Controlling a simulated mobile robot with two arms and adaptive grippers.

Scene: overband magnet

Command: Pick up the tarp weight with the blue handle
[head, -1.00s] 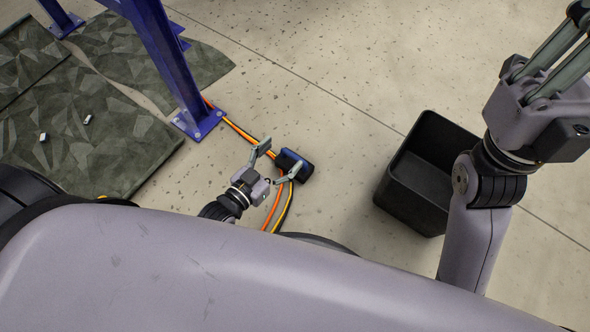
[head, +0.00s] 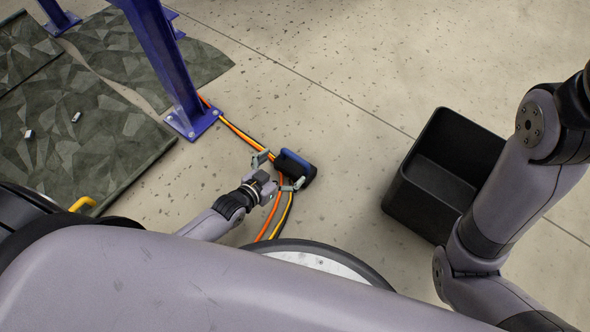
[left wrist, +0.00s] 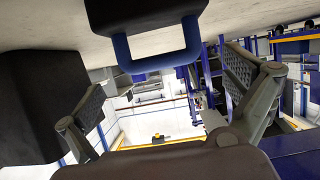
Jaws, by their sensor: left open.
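The tarp weight (head: 291,169) is a small dark block on the floor near the middle of the head view, with blue showing along its edge. In the left wrist view its dark body (left wrist: 140,16) is at the top, with the blue U-shaped handle (left wrist: 157,63) pointing down into the picture. My left gripper (head: 278,172) is open beside the weight, one finger on either side of its near face in the head view. In the left wrist view the handle is between and above the two spread fingers, with no clear contact. My right gripper is out of view.
Orange, yellow and black cables (head: 238,132) run along the floor past the weight and under my left gripper. A blue post (head: 167,60) with a bolted foot stands at upper left. Dark faceted mats (head: 75,125) lie left. A black open bin (head: 400,195) stands right.

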